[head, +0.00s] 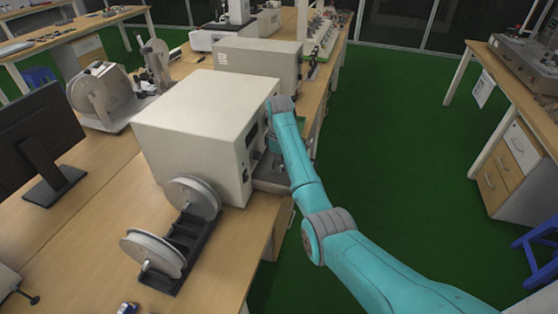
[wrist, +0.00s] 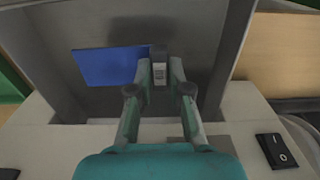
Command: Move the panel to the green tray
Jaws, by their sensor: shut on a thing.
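The panel (wrist: 105,66) is a flat blue piece in the wrist view, with a small grey end part at its right. My gripper (wrist: 160,70) is shut on this grey end part, and the blue part sticks out to the left of the fingers. The panel is over a grey, walled recess (wrist: 110,107) at the front of a machine; I cannot tell whether it touches the floor of it. In the head view my arm mostly hides the gripper and the panel.
The large cream machine (head: 205,115) stands left of my arm on a wooden bench (head: 85,225). A black stand with two white reels (head: 155,250) is in front of it. A power switch (wrist: 277,151) shows at lower right in the wrist view. Green floor lies open to the right.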

